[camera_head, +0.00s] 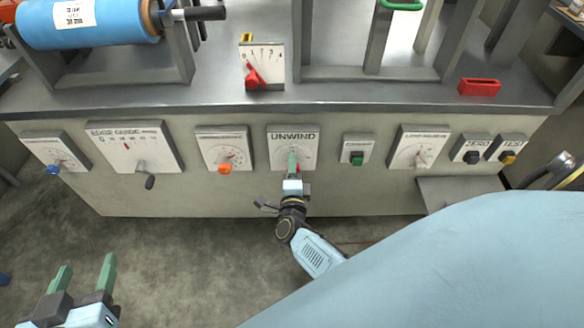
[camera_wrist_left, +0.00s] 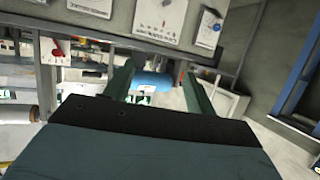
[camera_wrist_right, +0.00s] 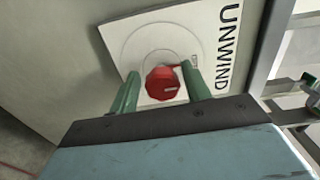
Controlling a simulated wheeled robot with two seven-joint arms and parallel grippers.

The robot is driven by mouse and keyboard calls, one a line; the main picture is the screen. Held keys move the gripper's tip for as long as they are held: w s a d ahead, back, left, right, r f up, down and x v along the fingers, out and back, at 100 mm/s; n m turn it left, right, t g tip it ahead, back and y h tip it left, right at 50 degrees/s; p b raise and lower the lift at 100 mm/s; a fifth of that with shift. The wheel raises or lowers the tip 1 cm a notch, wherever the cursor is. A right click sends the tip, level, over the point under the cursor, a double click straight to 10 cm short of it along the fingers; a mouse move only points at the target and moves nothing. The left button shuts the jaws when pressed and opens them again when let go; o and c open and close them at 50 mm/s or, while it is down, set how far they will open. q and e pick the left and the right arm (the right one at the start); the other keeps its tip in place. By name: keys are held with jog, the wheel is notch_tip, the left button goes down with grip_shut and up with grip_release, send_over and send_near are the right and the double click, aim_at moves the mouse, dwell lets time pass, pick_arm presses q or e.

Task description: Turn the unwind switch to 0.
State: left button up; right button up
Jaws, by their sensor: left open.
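The unwind switch shows in the right wrist view as a red knob (camera_wrist_right: 163,84) on a white plate (camera_wrist_right: 150,30) lettered UNWIND. In the head view the same plate (camera_head: 306,142) is on the front panel, and my gripper hides the knob. My right gripper (camera_head: 292,160) faces the plate. In the right wrist view its green fingers (camera_wrist_right: 160,72) stand open on either side of the knob, with a gap visible at the left finger. I cannot read which mark the knob points to. My left gripper (camera_head: 85,268) is open and empty, low at the left, away from the panel.
Left of UNWIND are a dial with an orange knob (camera_head: 225,169) and the EDGE GUIDE plate (camera_head: 130,140). Right of it are a green button (camera_head: 357,158) and another dial plate (camera_head: 420,140). A red lever (camera_head: 252,78) and a blue film roll (camera_head: 110,25) are above.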

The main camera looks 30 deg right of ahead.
jog(key=shift+o, duration=0.4)
jog(key=shift+w, duration=0.1)
jog(key=shift+r, duration=0.1)
jog(key=shift+a, duration=0.1)
pick_arm(q)
jog(key=s+a+f+g+y+p, duration=0.2)
jog(key=s+a+f+g+p, duration=0.1)
jog(key=s+f+g, duration=0.5)
jog(key=shift+s+a+f+n+g+y, duration=0.2)
jog(key=shift+s+a+n+g+y, duration=0.1)
jog(key=shift+s+a, duration=0.65)
pick_arm(e)
jog(key=v, duration=1.3)
jog(key=shift+s, duration=0.25)
